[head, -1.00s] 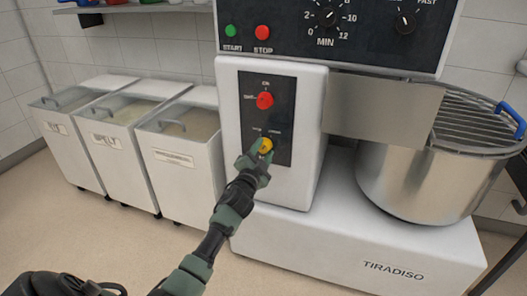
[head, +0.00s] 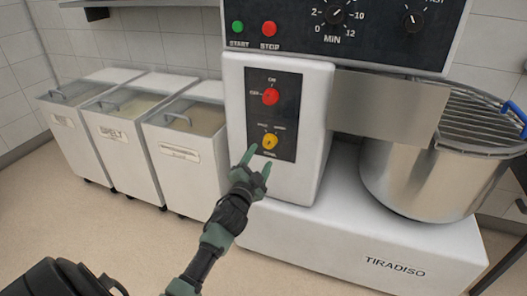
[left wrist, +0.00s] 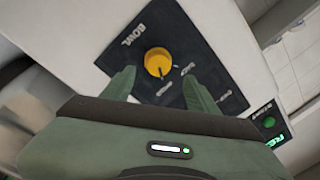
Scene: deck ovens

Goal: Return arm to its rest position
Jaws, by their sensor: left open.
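My left gripper (head: 257,164) is open and empty, just below and in front of the yellow knob (head: 269,141) on the mixer's dark side panel. In the left wrist view the yellow knob (left wrist: 158,62) shows beyond and between the two green fingertips (left wrist: 160,85), with a gap around it. My left arm (head: 218,235) reaches up from the lower edge of the head view. The right gripper is not in view.
The white mixer (head: 355,240) stands ahead, with a red knob (head: 270,96) above the yellow one. Its steel bowl (head: 420,185) is at the right. Lidded white bins (head: 178,160) stand at the left. The floor (head: 90,225) before them is clear.

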